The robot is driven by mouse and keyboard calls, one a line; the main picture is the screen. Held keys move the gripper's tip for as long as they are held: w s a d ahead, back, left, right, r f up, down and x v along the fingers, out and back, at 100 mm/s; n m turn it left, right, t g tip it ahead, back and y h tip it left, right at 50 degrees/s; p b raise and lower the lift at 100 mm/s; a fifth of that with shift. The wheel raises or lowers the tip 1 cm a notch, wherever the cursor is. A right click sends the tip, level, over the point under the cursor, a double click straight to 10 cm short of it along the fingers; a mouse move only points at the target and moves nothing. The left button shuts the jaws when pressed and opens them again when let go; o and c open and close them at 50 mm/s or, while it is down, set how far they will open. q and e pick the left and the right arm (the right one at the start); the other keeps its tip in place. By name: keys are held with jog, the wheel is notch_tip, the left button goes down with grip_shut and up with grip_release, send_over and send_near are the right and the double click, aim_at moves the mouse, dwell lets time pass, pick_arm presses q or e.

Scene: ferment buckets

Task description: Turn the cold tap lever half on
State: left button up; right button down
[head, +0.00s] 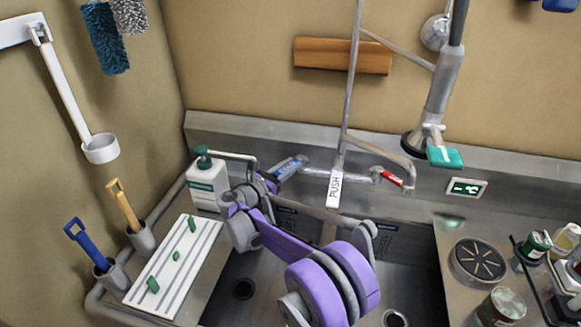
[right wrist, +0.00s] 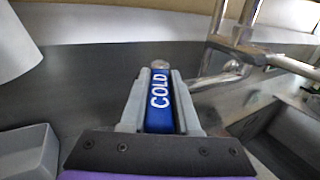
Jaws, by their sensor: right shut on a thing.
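The cold tap lever (right wrist: 159,100) is blue with white COLD lettering. In the right wrist view it lies between the two grey fingers of my right gripper (right wrist: 158,98), which is shut on it. In the head view the right gripper (head: 281,171) reaches the left end of the tap from the front, and it covers much of the lever. The tap body (head: 318,173) is metal, with a red lever (head: 391,178) at its right end and a white PUSH lever (head: 336,188) in the middle. The exact turn of the cold lever is hard to read. My left gripper is out of view.
A white soap bottle (head: 207,188) with a green pump stands just left of the right gripper. A ribbed white board (head: 172,270) lies at the left. The spray head (head: 445,157) hangs to the right of the tap. Jars (head: 505,305) stand at the far right.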

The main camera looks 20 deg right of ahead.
jog(key=c, duration=0.6)
grip_release()
jog(key=shift+c, duration=0.2)
jog(key=b+v, duration=0.1)
jog(key=v, duration=1)
